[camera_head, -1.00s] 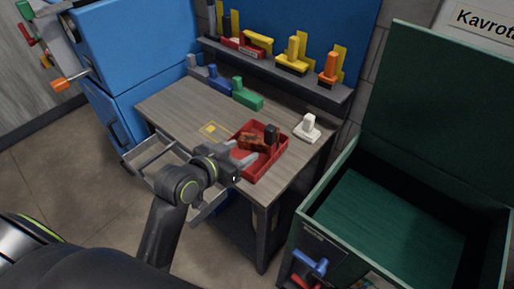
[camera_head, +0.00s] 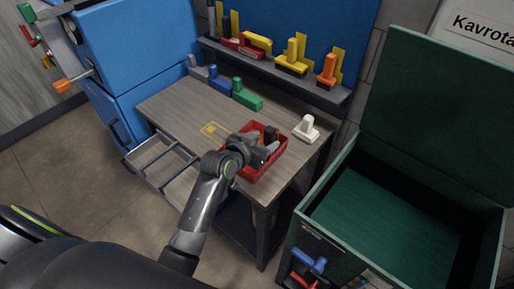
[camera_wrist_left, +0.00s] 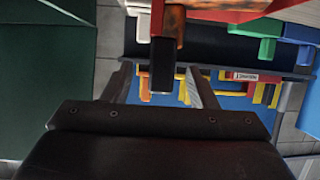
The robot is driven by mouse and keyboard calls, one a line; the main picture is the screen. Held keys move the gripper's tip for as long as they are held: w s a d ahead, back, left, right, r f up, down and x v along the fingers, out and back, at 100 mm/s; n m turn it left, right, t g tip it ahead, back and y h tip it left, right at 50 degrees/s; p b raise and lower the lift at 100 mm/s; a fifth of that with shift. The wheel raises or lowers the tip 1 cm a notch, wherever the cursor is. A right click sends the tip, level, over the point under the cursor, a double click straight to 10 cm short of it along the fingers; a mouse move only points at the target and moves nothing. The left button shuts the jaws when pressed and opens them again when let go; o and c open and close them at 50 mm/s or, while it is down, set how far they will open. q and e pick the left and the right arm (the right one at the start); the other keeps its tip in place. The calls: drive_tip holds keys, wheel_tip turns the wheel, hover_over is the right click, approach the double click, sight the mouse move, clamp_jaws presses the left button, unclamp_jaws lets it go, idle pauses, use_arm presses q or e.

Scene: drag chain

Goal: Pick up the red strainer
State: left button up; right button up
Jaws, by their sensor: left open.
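A red tray (camera_head: 256,173) sits at the table's front right in the head view. In it lies a mottled red-brown piece with a dark upright handle (camera_head: 270,132); I take it for the red strainer, but cannot be sure. My left gripper (camera_head: 268,153) is over the tray, open and empty, and hides most of the piece. In the left wrist view, the red-brown body (camera_wrist_left: 170,22) is at the top edge. Its black handle (camera_wrist_left: 162,65) shows between the spread fingers of my left gripper (camera_wrist_left: 160,85); I cannot tell whether they touch it. My right gripper is not in view.
A white piece (camera_head: 307,129) stands right of the tray; a green one (camera_head: 246,94) and blue ones stand at the back. The shelf (camera_head: 270,68) holds red, yellow and orange pieces. An open drawer (camera_head: 160,163) juts out in front. A green open box (camera_head: 385,220) is right.

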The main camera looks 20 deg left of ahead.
sight(267, 139)
use_arm(q)
drive_tip(key=shift+p+x, duration=0.4)
drive_tip(key=shift+x, duration=1.55)
drive_tip(key=shift+a+f, duration=0.15)
drive_tip(key=shift+s, duration=0.1)
clamp_jaws()
